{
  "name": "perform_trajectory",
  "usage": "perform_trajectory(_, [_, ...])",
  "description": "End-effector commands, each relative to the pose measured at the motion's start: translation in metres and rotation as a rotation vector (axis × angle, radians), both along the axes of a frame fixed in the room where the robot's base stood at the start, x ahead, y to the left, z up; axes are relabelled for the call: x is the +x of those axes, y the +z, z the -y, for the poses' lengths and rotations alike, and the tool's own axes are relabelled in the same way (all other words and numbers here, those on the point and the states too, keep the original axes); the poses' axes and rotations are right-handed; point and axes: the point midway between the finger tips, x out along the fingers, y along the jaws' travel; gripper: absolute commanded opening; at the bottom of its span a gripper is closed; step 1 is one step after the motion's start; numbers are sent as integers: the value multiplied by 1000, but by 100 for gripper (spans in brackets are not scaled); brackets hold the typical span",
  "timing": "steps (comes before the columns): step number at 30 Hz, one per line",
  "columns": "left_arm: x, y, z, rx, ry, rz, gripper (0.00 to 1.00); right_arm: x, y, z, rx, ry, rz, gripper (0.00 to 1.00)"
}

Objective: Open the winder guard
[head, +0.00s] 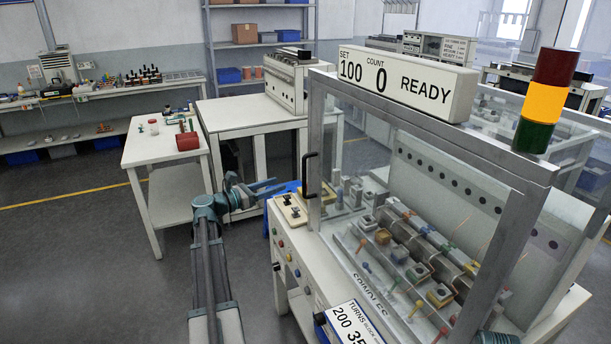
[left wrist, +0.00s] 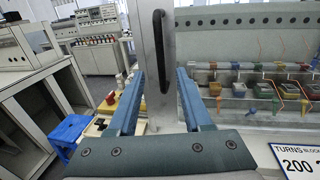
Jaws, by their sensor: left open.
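The winder guard (head: 318,130) is a clear panel in a grey metal frame across the front of the winding machine; it looks closed. Its black bar handle (head: 308,175) is upright on the left frame post. My left gripper (head: 282,186) is open and empty, just left of the handle in the head view. In the left wrist view the handle (left wrist: 163,50) shows upright ahead, between the two blue fingers (left wrist: 160,78) in the picture. I see no contact. The guard's post (left wrist: 155,105) runs down behind the fingers. My right gripper is not visible.
The machine's sign (head: 405,85) reads READY, with a red, yellow and green light tower (head: 545,100) beside it. A blue stool (left wrist: 68,130) is at left. Open floor lies left of my arm.

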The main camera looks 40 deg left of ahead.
Motion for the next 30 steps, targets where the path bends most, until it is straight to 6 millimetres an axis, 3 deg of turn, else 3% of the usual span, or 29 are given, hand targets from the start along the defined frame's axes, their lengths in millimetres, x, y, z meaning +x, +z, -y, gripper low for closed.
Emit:
perform_trajectory(9, [65,0,18,1,-4,0,50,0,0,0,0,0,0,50])
perform_trajectory(15, [96,0,27,1,-2,0,50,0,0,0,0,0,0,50])
perform_trajectory(21, [111,0,32,1,-1,0,50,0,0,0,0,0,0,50])
perform_trajectory(30, [115,0,33,1,0,0,50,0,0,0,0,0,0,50])
